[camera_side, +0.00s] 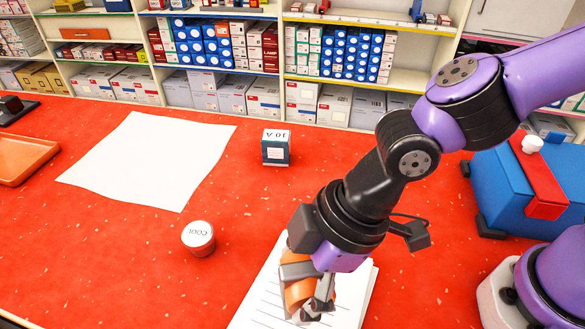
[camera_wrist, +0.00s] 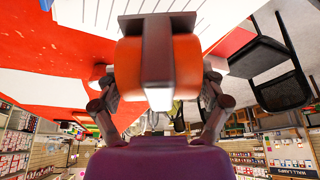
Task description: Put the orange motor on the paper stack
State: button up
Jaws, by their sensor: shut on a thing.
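The orange motor (camera_side: 297,294) is between the fingers of my gripper (camera_side: 308,298), which is shut on it. In the side view the motor is over the lined paper stack (camera_side: 352,306) at the bottom centre, and I cannot tell whether it touches the top sheet. In the wrist view the motor (camera_wrist: 126,66) fills the middle, with a finger of my gripper (camera_wrist: 158,88) on each side. Lined paper of the stack (camera_wrist: 95,12) shows behind it at the top. My gripper and wrist hide part of the stack in the side view.
A large white sheet (camera_side: 150,155) lies at left, near an orange tray (camera_side: 22,158). A blue toolbox (camera_side: 520,190) stands at right. The red counter between them is clear.

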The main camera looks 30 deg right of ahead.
aim_at(299, 294)
jog(key=shift+f, duration=2.35)
jog(key=shift+f, duration=0.15)
jog(key=o, duration=1.2)
jog(key=shift+o, duration=0.2)
jog(key=v, duration=1.2)
jog(key=w+d+r+m+t+h, duration=0.1)
jog(key=d+m+t+h, duration=0.1)
jog(key=d+m, duration=0.4)
jog(key=w+d+r+m+t+h, duration=0.1)
jog(key=d+m, duration=0.6)
jog(key=d, duration=1)
jog(key=shift+w+r+m+t+h, duration=0.3)
jog(key=shift+r+t+h, duration=0.2)
jog(key=shift+r, duration=0.2)
